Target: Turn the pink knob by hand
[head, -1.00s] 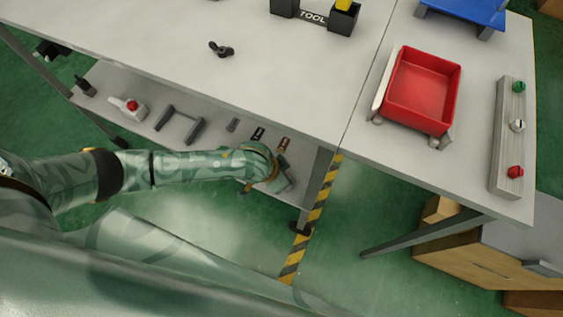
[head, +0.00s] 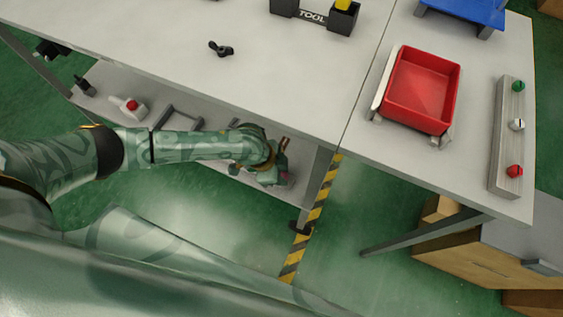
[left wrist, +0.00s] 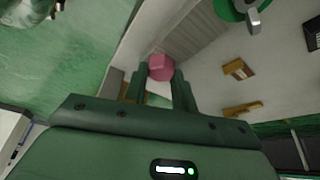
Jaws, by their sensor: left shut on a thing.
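The pink knob (left wrist: 160,67) is a small faceted block between my left gripper's fingertips in the left wrist view. In the head view a bit of pink (head: 284,176) shows at the hand, near the right end of the lower shelf. My left gripper (head: 280,170) is shut on the knob, one finger on each side; the fingers also show in the left wrist view (left wrist: 160,80). The hand and forearm hide much of the knob and the shelf around it in the head view. My right gripper is in neither view.
The grey tabletop (head: 290,85) overhangs the lower shelf (head: 225,178). On the shelf, a red button on a pale base (head: 132,106) and a grey handle (head: 180,118) stand left of the hand. A red bin (head: 422,88) and a panel with coloured knobs (head: 507,140) are on the right tabletop.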

